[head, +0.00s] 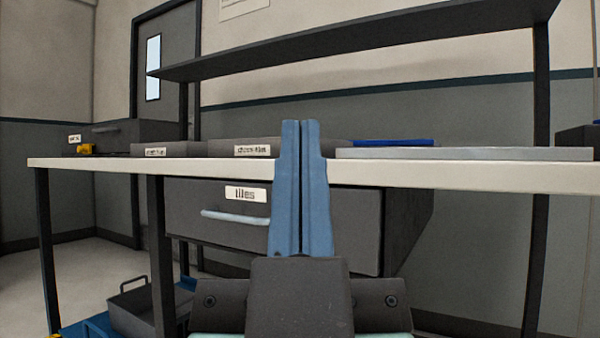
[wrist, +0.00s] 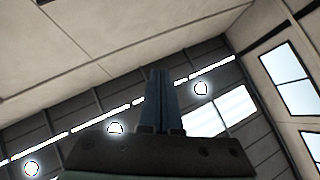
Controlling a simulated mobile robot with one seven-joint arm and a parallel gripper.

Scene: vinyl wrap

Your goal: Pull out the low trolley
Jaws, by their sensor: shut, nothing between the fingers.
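The low trolley (head: 72,331) is blue and shows only in part at the lower left of the head view, on the floor under the bench. A grey bin with a wire handle (head: 140,309) stands on it. The rest of the trolley is cut off by the picture edge or hidden behind a bench leg. My gripper (head: 300,125) points up in front of the bench, its two blue fingers together and empty. It is well to the right of the trolley and above it. The wrist view shows the shut fingers (wrist: 158,72) against ceiling and windows, with no trolley there.
The bench (head: 90,163) has a pale top and dark legs; one leg (head: 160,250) stands in front of the trolley area. A drawer labelled "tiles" (head: 220,230) hangs under the top, behind my gripper. Grey boxes lie on top. Floor at the far left (head: 70,262) is clear.

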